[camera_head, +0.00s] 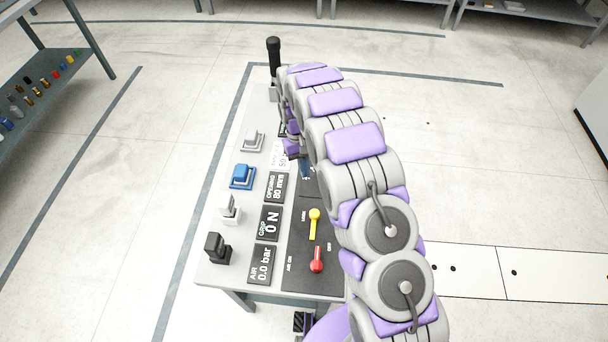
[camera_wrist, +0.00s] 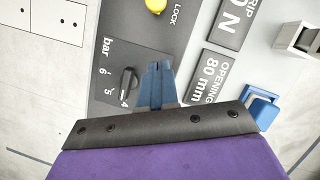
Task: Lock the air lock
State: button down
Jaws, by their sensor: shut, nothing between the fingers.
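The yellow lever (camera_head: 314,223) lies on the dark panel beside small LOCK lettering, its round end toward the top of the head view. Part of it shows at the top edge of the wrist view (camera_wrist: 156,5), beside the word LOCK. A red lever (camera_head: 316,263) sits just below it, between AIR ON and OFF labels. My gripper (camera_wrist: 158,68) is shut and empty, its blue fingers over the panel, apart from the yellow lever. In the head view, my arm partly covers the gripper (camera_head: 305,168).
A black knob (camera_wrist: 129,79) with a bar scale is close beside my fingers. Displays (camera_head: 270,223) and several clamp-like blocks, one blue (camera_head: 242,176), line the bench's left side. A tall black handle (camera_head: 273,60) stands at the far end. A parts shelf (camera_head: 45,72) is at left.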

aim_at(312, 212)
jog(key=x, duration=0.2)
jog(key=b+x, duration=0.1)
jog(key=x, duration=0.2)
jog(key=b+x, duration=0.1)
jog(key=x, duration=0.2)
jog(key=shift+s+a+f, duration=0.1)
jog(key=shift+a+f, duration=0.05)
jog(key=shift+a, duration=0.25)
jog(key=shift+s+d, duration=0.35)
jog(key=shift+s, duration=0.25)
jog(key=shift+s+d, duration=0.35)
jog(key=shift+s, duration=0.2)
jog(key=shift+s+d+b, duration=0.4)
jog(key=shift+s+d, duration=0.05)
jog(key=shift+a, duration=0.35)
jog(key=shift+s, duration=0.1)
jog(key=shift+s+d+r+p, duration=0.2)
jog(key=shift+s+p, duration=0.15)
jog(key=shift+s, duration=0.15)
jog(key=shift+s+d+r+p, duration=0.15)
jog(key=shift+s+p, duration=0.15)
jog(key=shift+s, duration=0.2)
jog(key=shift+s+f, duration=0.3)
